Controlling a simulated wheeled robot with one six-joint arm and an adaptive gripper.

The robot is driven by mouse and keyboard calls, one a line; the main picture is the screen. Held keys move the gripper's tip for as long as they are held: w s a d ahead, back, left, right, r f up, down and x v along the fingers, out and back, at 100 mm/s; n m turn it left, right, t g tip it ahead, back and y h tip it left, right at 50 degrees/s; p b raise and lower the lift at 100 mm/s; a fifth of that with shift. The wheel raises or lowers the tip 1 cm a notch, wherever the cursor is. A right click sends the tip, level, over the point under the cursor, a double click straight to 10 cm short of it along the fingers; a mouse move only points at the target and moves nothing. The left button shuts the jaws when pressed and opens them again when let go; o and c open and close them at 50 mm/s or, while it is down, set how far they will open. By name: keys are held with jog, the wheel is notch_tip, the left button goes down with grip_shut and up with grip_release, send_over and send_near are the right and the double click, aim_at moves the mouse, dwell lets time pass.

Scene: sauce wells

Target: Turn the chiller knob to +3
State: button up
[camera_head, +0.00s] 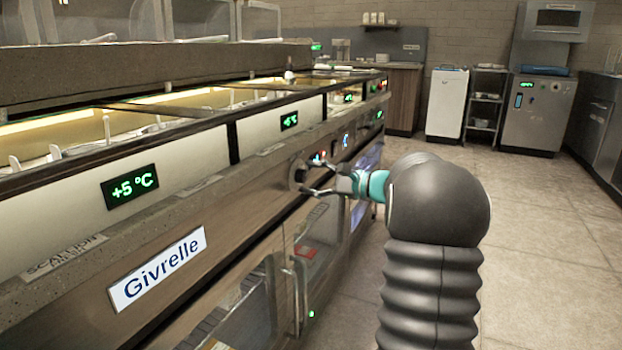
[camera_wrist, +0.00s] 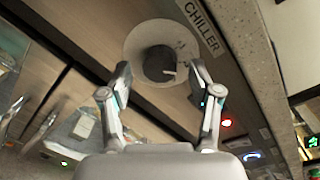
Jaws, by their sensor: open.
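The chiller knob (camera_wrist: 158,64) is a dark round knob on a pale round dial plate (camera_wrist: 140,40), beside a label reading CHILLER (camera_wrist: 201,27). A pale mark shows on the knob, and the dial's small markings are too blurred to read. My gripper (camera_wrist: 160,84) is open, with one finger on either side of the knob in the picture. I cannot tell whether the fingers touch it. In the head view my gripper (camera_head: 313,176) reaches to the counter's front panel, where the knob (camera_head: 299,172) is partly hidden by the fingers.
The long counter (camera_head: 60,262) has a Givrelle sign (camera_head: 157,268), a display reading +5 °C (camera_head: 130,187) and glass doors below. A red light (camera_wrist: 227,123) and a blue-lit control (camera_wrist: 252,156) lie near the knob. The tiled floor (camera_head: 545,235) at right is clear.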

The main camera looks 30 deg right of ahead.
jog(key=v, duration=1.1)
jog(key=shift+s+d, duration=0.25)
jog(key=shift+s, duration=0.1)
